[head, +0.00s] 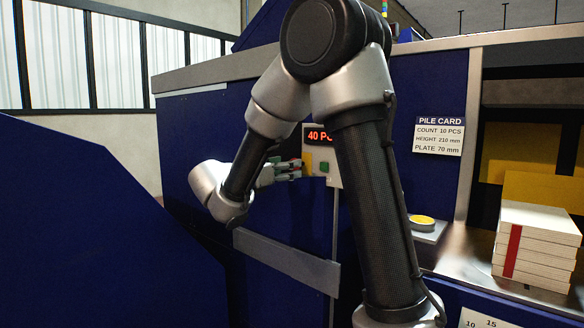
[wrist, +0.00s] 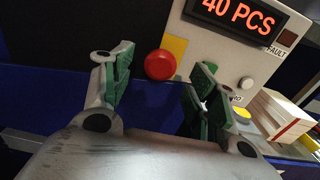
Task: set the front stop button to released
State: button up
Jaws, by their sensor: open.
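The front stop button is a round red knob (wrist: 160,65) on a yellow plate (wrist: 178,47), at the left edge of a pale control panel (wrist: 208,48). My gripper (wrist: 165,72) is open, its two green-padded fingers left and right of the red knob in the wrist view. The fingers look short of the knob, with no contact visible. In the head view my gripper (head: 293,170) reaches the panel's left side, by the yellow plate (head: 307,163); the knob is mostly hidden there. I cannot tell whether the knob is pressed in or released.
A lit display (head: 319,135) reads 40 PCS. A yellow round button (head: 421,220) sits on the ledge at right, beside a stack of white blocks (head: 535,243) with a red stripe. A grey bar (head: 285,260) runs across the blue front below my gripper.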

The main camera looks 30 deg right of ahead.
jog(key=v, duration=0.8)
jog(key=s+d+f+m+g+y, duration=0.4)
jog(key=s+f+m+g+y, duration=0.3)
jog(key=s+f+m+y, duration=0.6)
jog(key=s+r+m+t+y, duration=0.2)
jog(key=s+m+t+y, duration=0.2)
jog(key=s+m, duration=0.5)
jog(key=shift+s+r+t, duration=0.25)
jog(key=shift+s+t, duration=0.35)
jog(key=shift+s, duration=1.7)
jog(key=shift+d, duration=0.1)
